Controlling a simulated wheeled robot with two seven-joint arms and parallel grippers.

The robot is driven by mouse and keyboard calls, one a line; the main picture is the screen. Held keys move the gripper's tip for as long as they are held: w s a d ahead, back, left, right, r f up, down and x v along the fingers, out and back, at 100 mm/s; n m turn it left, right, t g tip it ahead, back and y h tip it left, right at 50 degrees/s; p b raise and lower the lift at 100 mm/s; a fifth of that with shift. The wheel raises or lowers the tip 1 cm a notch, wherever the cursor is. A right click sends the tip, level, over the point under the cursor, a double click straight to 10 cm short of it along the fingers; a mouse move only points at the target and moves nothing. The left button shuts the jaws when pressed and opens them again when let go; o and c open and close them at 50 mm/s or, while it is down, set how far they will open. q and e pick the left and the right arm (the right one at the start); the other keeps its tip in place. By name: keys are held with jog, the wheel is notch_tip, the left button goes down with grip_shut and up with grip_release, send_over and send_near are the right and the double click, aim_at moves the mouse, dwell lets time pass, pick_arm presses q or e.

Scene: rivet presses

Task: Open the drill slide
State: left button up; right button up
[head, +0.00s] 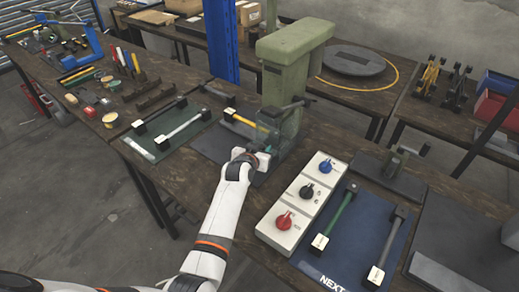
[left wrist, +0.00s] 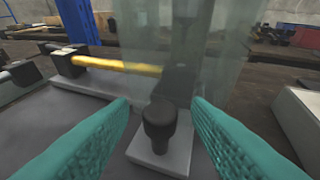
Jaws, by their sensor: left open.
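A green press or drill column (head: 288,78) stands on the wooden bench, with a clear guard (head: 275,133) at its front. My left gripper (head: 260,158) is low in front of this guard. In the left wrist view, my left gripper (left wrist: 160,105) is open. Its teal fingers stand on either side of an upright black knob (left wrist: 160,120). The knob sits on a small light grey block (left wrist: 165,155), in front of the clear guard (left wrist: 195,50). I see gaps between the knob and both fingers. My right gripper is not in view.
A white control box (head: 300,205) with blue, black and red knobs stands right of my arm. A blue mat (head: 350,240) carries two handles.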

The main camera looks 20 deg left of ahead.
pick_arm(q)
grip_shut()
jog(key=shift+s+a+p, duration=0.15)
jog(key=shift+s+p, duration=0.15)
jog(key=shift+p, duration=0.1)
jog(key=s+a+p, duration=0.1)
jog(key=s+p, duration=0.1)
jog(key=s, duration=0.1)
jog(key=s+a+p, duration=0.1)
jog(key=s+p, duration=0.1)
jog(key=s, duration=0.2)
jog(key=s+a+p, duration=0.2)
jog(key=s+p, duration=0.1)
jog(key=s, duration=0.1)
jog(key=shift+r, duration=0.15)
jog(key=shift+s+a, duration=0.15)
jog(key=shift+s, duration=0.3)
grip_release()
jog(key=shift+w, duration=0.1)
